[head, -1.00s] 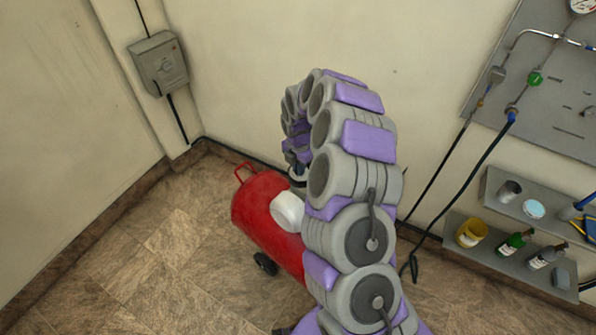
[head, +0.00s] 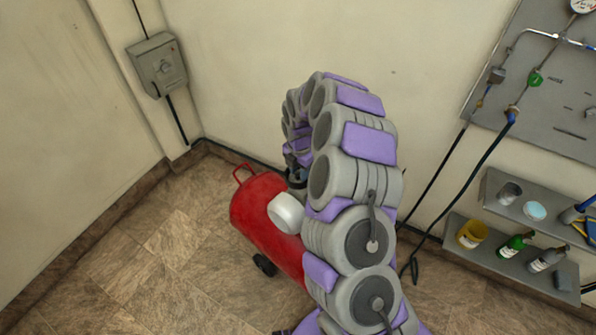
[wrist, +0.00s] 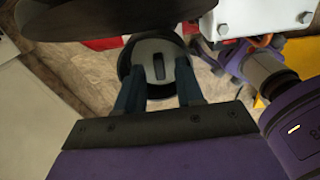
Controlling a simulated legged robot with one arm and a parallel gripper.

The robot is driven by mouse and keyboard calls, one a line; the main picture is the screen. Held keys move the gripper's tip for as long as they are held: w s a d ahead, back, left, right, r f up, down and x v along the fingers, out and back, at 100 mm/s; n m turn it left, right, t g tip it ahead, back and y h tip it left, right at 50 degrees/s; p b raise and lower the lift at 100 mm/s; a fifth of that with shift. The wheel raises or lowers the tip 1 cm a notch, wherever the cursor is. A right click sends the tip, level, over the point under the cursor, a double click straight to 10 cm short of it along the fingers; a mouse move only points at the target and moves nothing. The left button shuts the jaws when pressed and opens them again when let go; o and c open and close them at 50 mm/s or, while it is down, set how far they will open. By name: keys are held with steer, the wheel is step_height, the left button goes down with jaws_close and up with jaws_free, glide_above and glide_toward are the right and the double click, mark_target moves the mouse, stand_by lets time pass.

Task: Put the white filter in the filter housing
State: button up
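A white round part (head: 286,213), which looks like the white filter, shows against the red tank in the head view, left of my arm. In the wrist view, a round dark piece with a grey face and a dark slot (wrist: 159,61) lies between the fingers of my gripper (wrist: 158,88). I cannot tell whether it is the filter housing or its cover. The fingers are apart, one at each side of this piece. Whether they press on it or only straddle it is not clear. My arm hides most of the gripper in the head view.
The red tank (head: 255,205) with a handle and wheel stands near the corner. A white bolted block (wrist: 258,14) and a large dark round part (wrist: 85,18) crowd the wrist view. Shelves with bottles (head: 540,260) are on the right wall. Floor at left is clear.

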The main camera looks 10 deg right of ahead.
mark_target(298, 175)
step_height(298, 175, up, 11)
steer(key=p, duration=0.2)
steer(key=s+a+r+m, duration=0.3)
steer(key=s+r+m, duration=0.1)
steer(key=s+r, duration=0.35)
steer(key=s+r+m, duration=0.7)
steer(key=s, duration=0.5)
steer(key=s+d+r+m+g, duration=0.1)
steer(key=s+d+m, duration=0.1)
steer(key=s+m, duration=1.2)
steer(key=s, duration=0.8)
steer(key=shift+s+d+g, duration=0.35)
steer(key=shift+d+g, duration=0.05)
steer(key=shift+c, duration=0.5)
